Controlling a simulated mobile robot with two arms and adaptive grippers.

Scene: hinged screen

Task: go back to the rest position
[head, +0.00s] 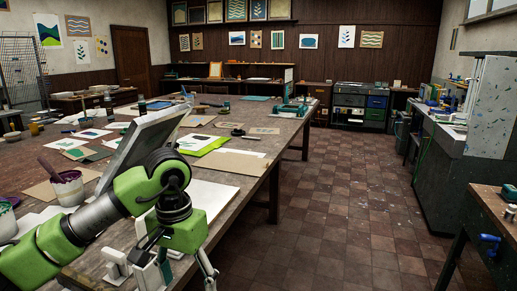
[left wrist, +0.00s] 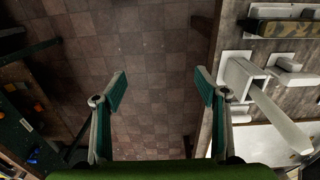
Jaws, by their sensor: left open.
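The hinged screen (head: 147,132) stands raised and tilted above the worktable. My left arm hides its lower part. White hinge fittings (head: 116,264) sit at the near table edge; a white block with a long bar (left wrist: 240,76) shows on the table at the right in the left wrist view. My left gripper (head: 180,272) hangs by the table's right edge in the head view. In the left wrist view the left gripper (left wrist: 161,90) has its fingers wide apart, with only floor between them. It touches nothing that I can see. My right gripper is in neither view.
The worktable (head: 250,145) holds prints, paper sheets and ink pots (head: 64,187). The tiled floor (head: 330,215) to its right is clear. A grey cabinet (head: 455,175) and a bench (head: 490,210) with a blue vise stand at the right.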

